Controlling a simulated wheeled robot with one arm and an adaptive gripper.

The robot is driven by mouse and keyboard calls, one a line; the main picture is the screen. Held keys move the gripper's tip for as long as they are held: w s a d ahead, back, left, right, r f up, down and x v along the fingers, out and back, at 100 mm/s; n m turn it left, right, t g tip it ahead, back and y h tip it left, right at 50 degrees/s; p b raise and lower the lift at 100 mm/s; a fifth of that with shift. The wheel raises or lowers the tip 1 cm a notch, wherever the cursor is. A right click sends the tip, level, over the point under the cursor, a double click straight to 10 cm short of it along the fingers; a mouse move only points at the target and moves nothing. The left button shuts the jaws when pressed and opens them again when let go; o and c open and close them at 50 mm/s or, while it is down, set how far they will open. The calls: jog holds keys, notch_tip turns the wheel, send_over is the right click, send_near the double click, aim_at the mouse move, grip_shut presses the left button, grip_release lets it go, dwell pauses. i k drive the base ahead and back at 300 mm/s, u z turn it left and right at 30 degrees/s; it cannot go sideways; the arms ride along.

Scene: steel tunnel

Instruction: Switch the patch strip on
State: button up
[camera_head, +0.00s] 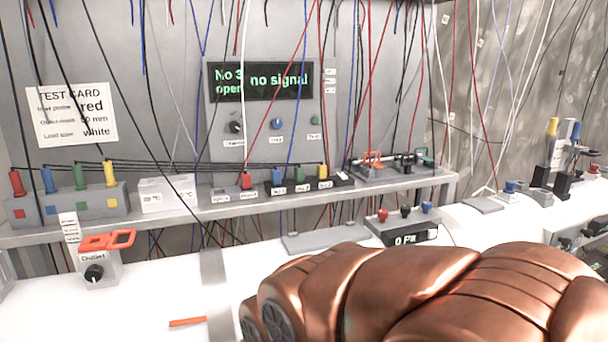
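A low strip (262,193) with small white labels lies on the shelf below the display panel; I take it for the patch strip. A red plug (246,181), a blue plug (277,176), a green plug (299,174) and a yellow plug (323,171) stand along it. Its right end is dark, and I cannot make out a switch position there. The display (261,80) above reads "No 3 open" and "no signal" in green. My gripper is not in view.
A block with coloured plugs (68,208), a white box (167,195) and a test card (72,114) are at left. An outlet box (95,271) stands on the white bench. Many wires hang before the panel. My copper-coloured arm fills the lower right.

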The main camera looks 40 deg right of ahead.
aim_at(341, 175)
jog(key=z, duration=1.25)
